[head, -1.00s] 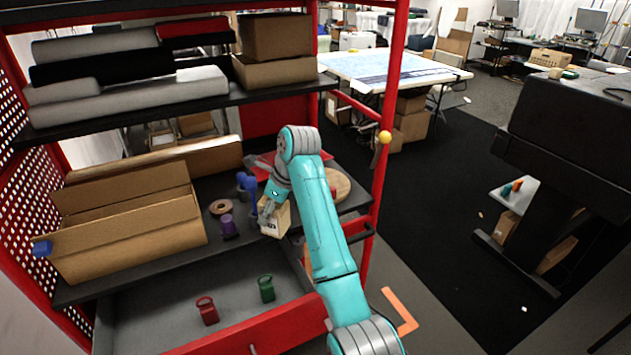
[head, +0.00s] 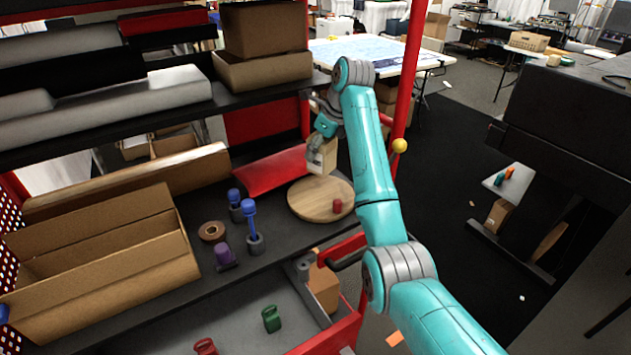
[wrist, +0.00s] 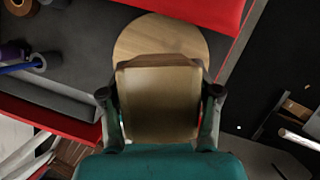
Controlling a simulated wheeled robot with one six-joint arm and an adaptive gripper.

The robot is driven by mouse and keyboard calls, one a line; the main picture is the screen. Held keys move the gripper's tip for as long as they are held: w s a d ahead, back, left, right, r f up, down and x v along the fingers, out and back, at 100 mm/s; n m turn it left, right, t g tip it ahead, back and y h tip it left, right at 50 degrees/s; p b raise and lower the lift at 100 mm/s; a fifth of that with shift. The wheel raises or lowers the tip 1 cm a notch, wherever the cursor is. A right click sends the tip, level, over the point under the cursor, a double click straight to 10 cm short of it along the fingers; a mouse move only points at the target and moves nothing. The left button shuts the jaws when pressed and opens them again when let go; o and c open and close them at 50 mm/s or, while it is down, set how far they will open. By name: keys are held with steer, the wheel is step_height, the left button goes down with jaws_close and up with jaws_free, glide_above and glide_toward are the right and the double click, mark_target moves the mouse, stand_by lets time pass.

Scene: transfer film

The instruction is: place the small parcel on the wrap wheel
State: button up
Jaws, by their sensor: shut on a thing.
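The small parcel (head: 322,154) is a tan box held by my gripper (head: 322,135), raised near the back of the round wooden wrap wheel (head: 312,203) in the head view. In the wrist view the parcel (wrist: 160,102) sits between my two fingers (wrist: 160,105), which are shut on its sides. The wheel (wrist: 150,32) shows beyond the parcel there, partly hidden by it. The parcel appears to be above the wheel, not resting on it; the exact gap cannot be told. A small red peg (head: 337,206) stands on the wheel's right part.
Left of the wheel are blue-handled tools in holders (head: 252,238), a purple item (head: 224,256), a tape roll (head: 212,231) and an open carton (head: 100,255). A red sheet (head: 270,171) lies behind. A red post (head: 413,80) and the upper shelf (head: 200,108) bound the space.

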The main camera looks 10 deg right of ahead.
step_height(320, 180, down, 9)
steer(key=shift+r, duration=0.15)
stand_by(0.4)
steer(key=o, duration=1.4)
